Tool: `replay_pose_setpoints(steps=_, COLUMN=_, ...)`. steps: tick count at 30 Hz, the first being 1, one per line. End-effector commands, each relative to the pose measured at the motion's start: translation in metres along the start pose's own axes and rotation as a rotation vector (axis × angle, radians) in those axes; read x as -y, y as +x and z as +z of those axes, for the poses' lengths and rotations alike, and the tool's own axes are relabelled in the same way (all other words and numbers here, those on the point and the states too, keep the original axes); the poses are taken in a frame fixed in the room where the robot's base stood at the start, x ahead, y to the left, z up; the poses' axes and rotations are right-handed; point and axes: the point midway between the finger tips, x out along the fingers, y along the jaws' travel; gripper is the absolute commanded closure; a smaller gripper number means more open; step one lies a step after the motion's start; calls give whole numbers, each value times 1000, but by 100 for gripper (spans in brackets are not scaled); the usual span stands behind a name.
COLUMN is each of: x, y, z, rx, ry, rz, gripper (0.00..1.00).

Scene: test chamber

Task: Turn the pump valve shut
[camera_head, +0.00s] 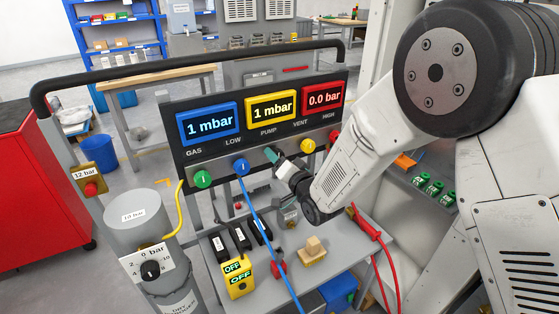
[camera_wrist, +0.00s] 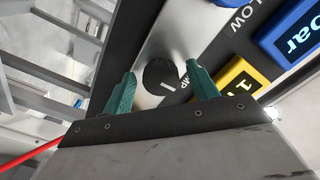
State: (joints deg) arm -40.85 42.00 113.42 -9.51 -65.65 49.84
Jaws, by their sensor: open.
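The pump valve is a round black knob (camera_wrist: 160,77) on the grey panel face in the wrist view. Its white mark points toward the partly covered PUMP label. My gripper (camera_wrist: 162,72) is open, with one green finger on each side of the knob. I cannot tell whether the fingers touch it. In the head view my gripper (camera_head: 272,156) reaches the panel just below the PUMP label (camera_head: 268,132) and hides the knob. The yellow display (camera_head: 271,108) above reads 1 mbar.
A green GAS knob (camera_head: 203,179) and blue LOW knob (camera_head: 240,167) sit left of my gripper; a yellow VENT knob (camera_head: 308,146) sits right. A blue hose (camera_head: 262,225) hangs from LOW. A wooden block (camera_head: 312,251) lies on the shelf below. A handrail (camera_head: 190,66) arches above.

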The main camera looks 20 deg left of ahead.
Motion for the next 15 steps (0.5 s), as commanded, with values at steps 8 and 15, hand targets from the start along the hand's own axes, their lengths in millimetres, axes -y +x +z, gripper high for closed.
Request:
replay_pose_setpoints(steps=8, x=0, y=-27, z=0, rx=0, ry=0, rz=1, gripper=41)
replay_pose_setpoints(steps=15, x=0, y=-66, z=0, rx=1, ry=1, rz=2, gripper=41)
